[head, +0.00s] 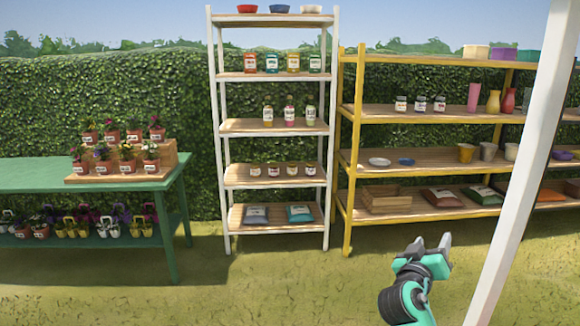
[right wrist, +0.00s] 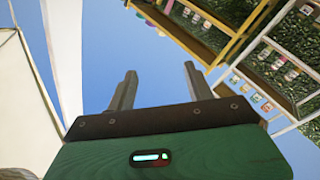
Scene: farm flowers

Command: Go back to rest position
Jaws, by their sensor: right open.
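My right gripper (head: 432,242) is raised at the lower right of the head view, in front of the yellow shelf. Its two grey fingers stand apart with nothing between them. In the right wrist view the open gripper (right wrist: 155,88) shows both fingers against blue sky, and it touches nothing. My left gripper is not in view.
A white shelf (head: 217,150) and a yellow shelf (head: 346,150) with jars, bowls and bags stand before a hedge (head: 120,95). A green table (head: 60,178) with potted flowers is at left. A white post (head: 520,180) stands close at right. Grass (head: 270,285) is clear ahead.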

